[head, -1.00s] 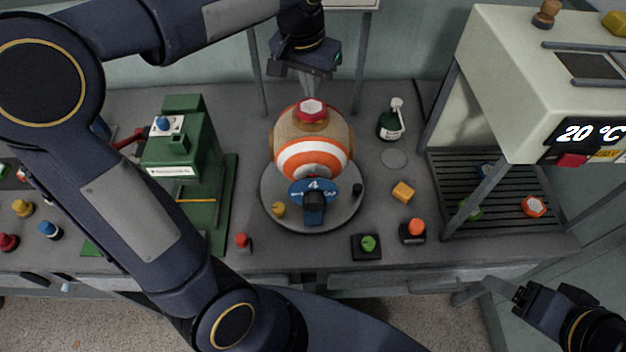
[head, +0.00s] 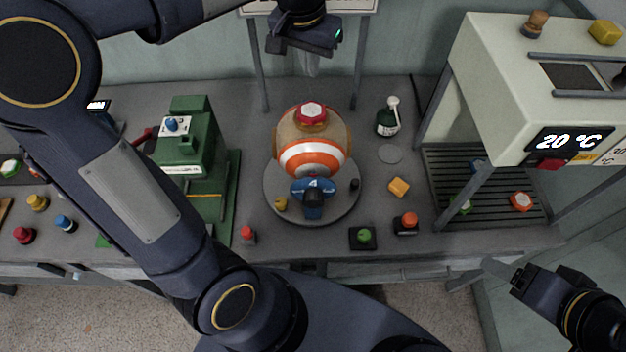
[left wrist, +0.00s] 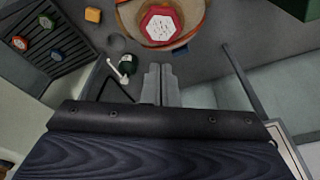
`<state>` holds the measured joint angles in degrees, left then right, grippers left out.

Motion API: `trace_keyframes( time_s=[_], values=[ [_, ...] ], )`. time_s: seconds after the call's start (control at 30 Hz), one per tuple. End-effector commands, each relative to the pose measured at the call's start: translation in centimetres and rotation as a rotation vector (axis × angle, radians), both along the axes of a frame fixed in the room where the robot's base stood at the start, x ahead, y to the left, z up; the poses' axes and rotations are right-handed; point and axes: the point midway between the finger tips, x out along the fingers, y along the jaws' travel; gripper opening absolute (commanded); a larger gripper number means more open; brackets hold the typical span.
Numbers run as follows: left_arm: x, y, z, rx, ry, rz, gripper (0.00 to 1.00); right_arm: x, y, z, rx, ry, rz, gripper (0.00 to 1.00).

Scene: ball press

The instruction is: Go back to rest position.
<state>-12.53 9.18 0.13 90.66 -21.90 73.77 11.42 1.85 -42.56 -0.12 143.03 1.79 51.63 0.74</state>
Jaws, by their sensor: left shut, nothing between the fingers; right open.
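My left gripper (head: 311,64) is at the top middle of the head view, above and behind the orange-and-white ball (head: 311,157) with its red cap (head: 312,112). Its fingers are together and empty, apart from the cap. In the left wrist view the closed fingers (left wrist: 160,84) point toward the red cap (left wrist: 161,25), with a clear gap. My right gripper (head: 505,270) is at the lower right, in front of the bench edge. It is open, with nothing seen between its fingers.
The round platform (head: 276,205) carries the ball. A green machine (head: 188,145) stands left, and a white machine with a display (head: 500,90) stands right. A dark green bottle (head: 387,123), an orange cube (head: 399,187) and buttons (head: 364,237) are on the bench. My left arm crosses the left side.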

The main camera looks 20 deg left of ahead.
Motion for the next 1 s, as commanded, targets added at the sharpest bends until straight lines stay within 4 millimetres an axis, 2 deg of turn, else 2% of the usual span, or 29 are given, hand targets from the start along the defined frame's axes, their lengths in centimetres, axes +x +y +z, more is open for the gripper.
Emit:
trace_keyframes(
  time_s=[0.37, 0.47, 0.57, 0.67, 0.8, 0.9, 1.0],
  values=[
    [-0.1, 0.1, -0.1, -0.002, -0.001, 0.001, 0.0, 0.0, 0.0, -0.1, 0.0, 0.0, 0.0, 0.66],
    [-1.4, 0.5, -0.4, -0.024, -0.009, 0.007, 0.0, 0.0, 0.0, -0.4, 0.0, 0.0, 0.0, 0.66],
    [-4.6, 1.2, -1.2, -0.079, -0.034, 0.022, 0.0, 0.0, 0.0, -1.0, 0.0, 0.0, 0.0, 0.66],
    [-9.1, 1.7, -2.9, -0.155, -0.077, 0.047, 0.0, 0.0, 0.0, -1.9, 0.0, 0.0, 0.0, 0.66],
    [-15.1, 1.1, -6.1, -0.261, -0.148, 0.093, 0.0, 0.0, 0.0, -2.9, 0.0, 0.0, 0.0, 0.66],
    [-18.3, 0.2, -8.4, -0.319, -0.196, 0.128, 0.0, 0.0, 0.0, -3.4, 0.0, 0.0, 0.0, 0.66],
    [-20.4, -0.6, -10.3, -0.358, -0.232, 0.156, 0.0, 0.0, 0.0, -3.8, 0.0, 0.0, 0.0, 0.66]
  ],
)
